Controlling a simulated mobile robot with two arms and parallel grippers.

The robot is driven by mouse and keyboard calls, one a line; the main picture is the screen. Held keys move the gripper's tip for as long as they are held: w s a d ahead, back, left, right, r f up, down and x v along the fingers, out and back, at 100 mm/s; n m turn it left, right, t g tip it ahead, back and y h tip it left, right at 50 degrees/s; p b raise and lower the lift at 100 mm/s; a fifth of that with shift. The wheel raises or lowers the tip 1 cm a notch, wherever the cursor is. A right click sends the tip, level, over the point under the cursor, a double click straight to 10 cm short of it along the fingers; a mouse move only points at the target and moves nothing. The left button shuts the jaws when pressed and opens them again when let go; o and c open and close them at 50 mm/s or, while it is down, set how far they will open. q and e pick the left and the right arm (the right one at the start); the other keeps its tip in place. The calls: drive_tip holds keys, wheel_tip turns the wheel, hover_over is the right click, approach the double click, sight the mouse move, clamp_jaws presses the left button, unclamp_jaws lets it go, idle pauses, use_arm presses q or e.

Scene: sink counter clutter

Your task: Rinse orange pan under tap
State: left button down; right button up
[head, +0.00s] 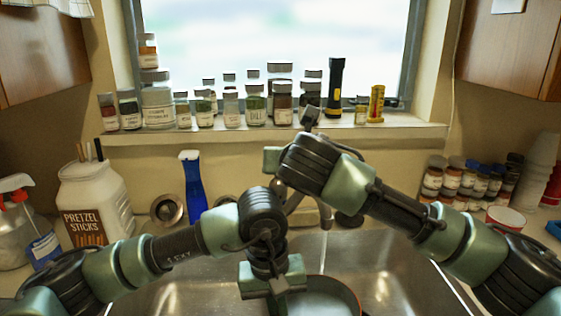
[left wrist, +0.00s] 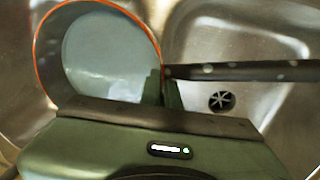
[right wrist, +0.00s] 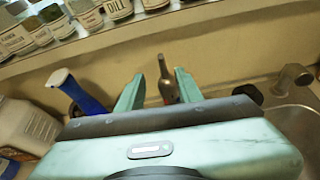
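The orange-rimmed pan (left wrist: 110,55) is in the sink, with its pale inside facing up; its right part shows in the head view (head: 330,297). Its dark speckled handle (left wrist: 245,71) points right in the left wrist view. My left gripper (left wrist: 163,88) has its fingers close together on the pan's edge beside the handle. Contact is unclear.
Several jars and a flashlight (head: 336,88) line the windowsill (head: 400,131). More jars (head: 465,180) stand at right. The sink drain (left wrist: 221,101) lies bare beside the pan.

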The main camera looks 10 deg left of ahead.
drive_tip(key=x, duration=1.1)
drive_tip(key=shift+w+f, duration=0.2)
drive_tip(key=shift+w, duration=0.15)
clamp_jaws()
idle(1.0)
